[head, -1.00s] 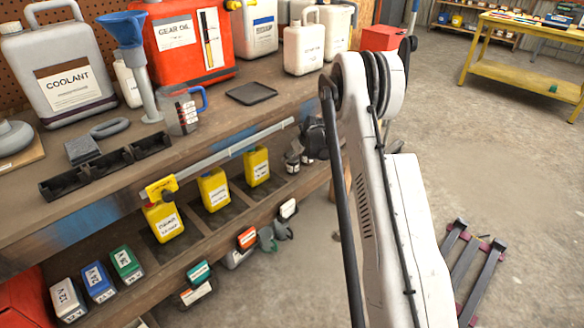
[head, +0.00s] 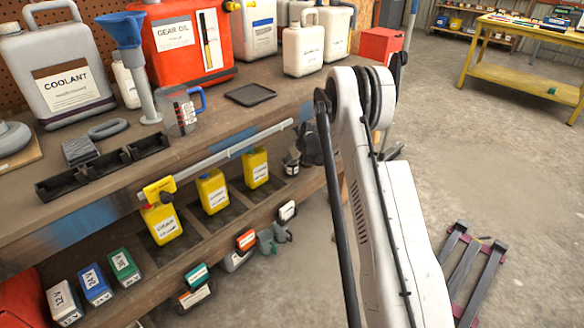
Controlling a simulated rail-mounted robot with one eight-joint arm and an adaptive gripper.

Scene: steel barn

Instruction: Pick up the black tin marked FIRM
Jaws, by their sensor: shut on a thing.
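My gripper (head: 311,146) shows in the head view as a dark shape at the far end of the middle shelf, partly behind my arm. A small black tin (head: 291,164) with a pale label is at its left side, just beyond the yellow tins. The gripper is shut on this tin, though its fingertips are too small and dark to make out. The label is too small to read, so I cannot confirm FIRM. I cannot tell whether the tin touches the shelf.
Yellow tins (head: 212,191) stand along the middle shelf below a grey rail (head: 230,156). The workbench (head: 216,121) above holds jugs and a black tray (head: 250,95). Small boxes (head: 96,285) line the lower shelf.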

